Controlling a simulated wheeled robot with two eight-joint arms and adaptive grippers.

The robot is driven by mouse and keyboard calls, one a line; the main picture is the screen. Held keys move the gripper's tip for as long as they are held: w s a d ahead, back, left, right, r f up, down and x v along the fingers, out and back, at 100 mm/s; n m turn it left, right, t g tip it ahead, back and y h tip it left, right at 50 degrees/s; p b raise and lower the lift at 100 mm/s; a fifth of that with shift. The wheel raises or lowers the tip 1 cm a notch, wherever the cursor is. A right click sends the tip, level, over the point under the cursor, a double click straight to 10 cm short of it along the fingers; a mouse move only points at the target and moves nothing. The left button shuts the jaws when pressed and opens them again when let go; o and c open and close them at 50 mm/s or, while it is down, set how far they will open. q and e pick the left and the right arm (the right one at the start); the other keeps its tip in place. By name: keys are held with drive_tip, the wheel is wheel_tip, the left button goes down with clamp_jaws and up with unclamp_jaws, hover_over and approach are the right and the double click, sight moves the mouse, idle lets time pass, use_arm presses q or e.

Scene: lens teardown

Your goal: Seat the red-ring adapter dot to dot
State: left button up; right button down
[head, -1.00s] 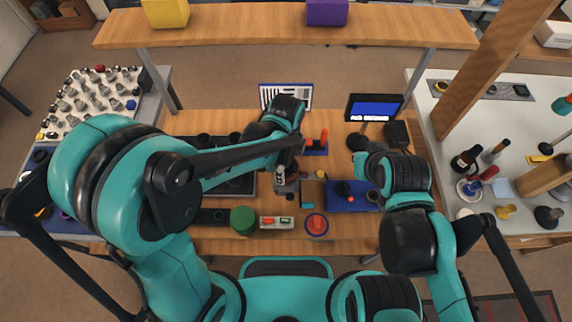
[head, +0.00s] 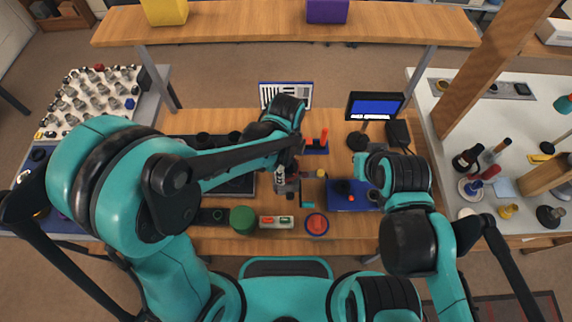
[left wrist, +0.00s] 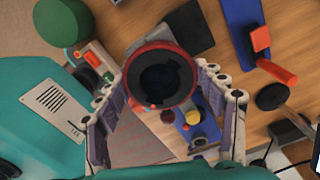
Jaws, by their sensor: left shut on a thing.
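The red-ring adapter (left wrist: 160,75), a dark round piece with a red rim, sits between the two fingers of my left gripper (left wrist: 165,110) in the left wrist view. The fingers are shut on its sides. A small orange-red dot (left wrist: 152,106) shows at its lower edge. In the head view my left gripper (head: 286,178) is over the middle of the bench, beside a grey device whose details are too small to tell. The adapter's seat and any matching dot cannot be made out. My right arm reaches over the blue mat (head: 340,205); its fingers are not clear.
A green cylinder (head: 243,220), a tray with red and green pieces (head: 277,222) and a red round piece (head: 317,223) are along the front edge. A small monitor (head: 374,106) stands at the back right. A red-handled tool (left wrist: 275,70) lies on the bench.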

use_arm(q)
drive_tip(key=shift+f+b, duration=0.45)
drive_tip(key=shift+b, duration=0.1)
idle(0.9)
